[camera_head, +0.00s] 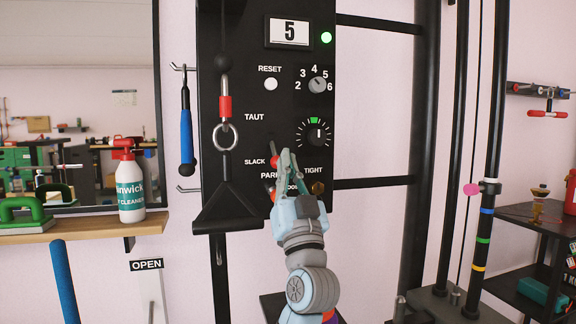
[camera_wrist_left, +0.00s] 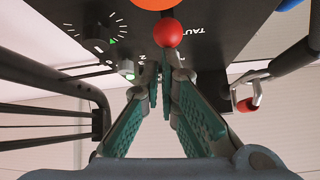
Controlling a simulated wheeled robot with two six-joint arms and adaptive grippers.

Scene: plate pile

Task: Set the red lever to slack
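The red lever's ball knob (camera_head: 274,162) shows on the black panel (camera_head: 255,90), just right of the SLACK label and below TAUT. In the left wrist view, the red ball (camera_wrist_left: 168,33) sits just past my fingertips, and its stem is mostly hidden. My left gripper (camera_head: 290,154) is raised against the panel just right of the knob. In the wrist view, the left gripper's fingers (camera_wrist_left: 160,72) converge with their tips close together, and no object shows between them. I cannot tell whether they touch the ball. My right gripper is not in view.
A dial (camera_head: 317,133) is just right of the left gripper, above TIGHT. A carabiner (camera_head: 225,128) and a black handle (camera_head: 228,206) hang on the panel's left. Black uprights stand at right. A shelf (camera_head: 85,232) with a spray bottle (camera_head: 130,185) is at left.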

